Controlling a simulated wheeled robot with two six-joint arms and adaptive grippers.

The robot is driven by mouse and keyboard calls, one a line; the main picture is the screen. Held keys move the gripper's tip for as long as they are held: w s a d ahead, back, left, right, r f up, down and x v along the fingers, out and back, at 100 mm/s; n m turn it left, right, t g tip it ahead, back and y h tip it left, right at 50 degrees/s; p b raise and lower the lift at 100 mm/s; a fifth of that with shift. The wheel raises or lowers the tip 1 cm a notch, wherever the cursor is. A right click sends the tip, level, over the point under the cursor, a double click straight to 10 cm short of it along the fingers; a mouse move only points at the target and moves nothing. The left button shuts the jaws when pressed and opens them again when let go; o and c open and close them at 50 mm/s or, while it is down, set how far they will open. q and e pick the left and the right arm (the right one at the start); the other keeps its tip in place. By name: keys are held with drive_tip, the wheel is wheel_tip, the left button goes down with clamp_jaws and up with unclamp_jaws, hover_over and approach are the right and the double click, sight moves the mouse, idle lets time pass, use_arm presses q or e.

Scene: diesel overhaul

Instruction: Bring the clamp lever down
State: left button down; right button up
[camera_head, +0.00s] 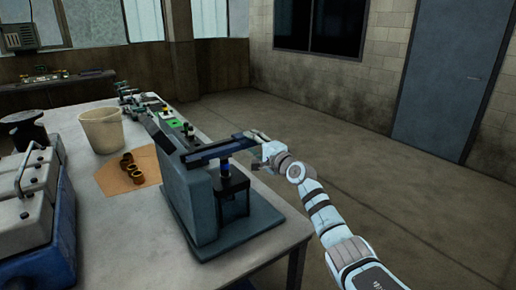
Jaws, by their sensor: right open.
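The clamp lever (215,151) is a dark blue bar on top of a grey upright fixture (191,200). It sticks out to the right, roughly level. Under it a blue cylindrical part (225,167) stands over a black stand (233,190) on the fixture's base. My right gripper (256,138) is at the lever's free right end, with its fingers open. The fingers are small here, and I cannot tell whether they touch the lever. My left gripper is not in view.
The fixture stands near the right edge of a grey workbench (110,235). A cream bucket (101,131), brass rings (131,168) on a brown mat (112,180), and a grey-and-blue case (30,210) are to its left. Several small parts lie behind it. The floor at right is clear.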

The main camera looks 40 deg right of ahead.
drive_tip(key=s, duration=1.1)
drive_tip(key=shift+s+a, duration=0.25)
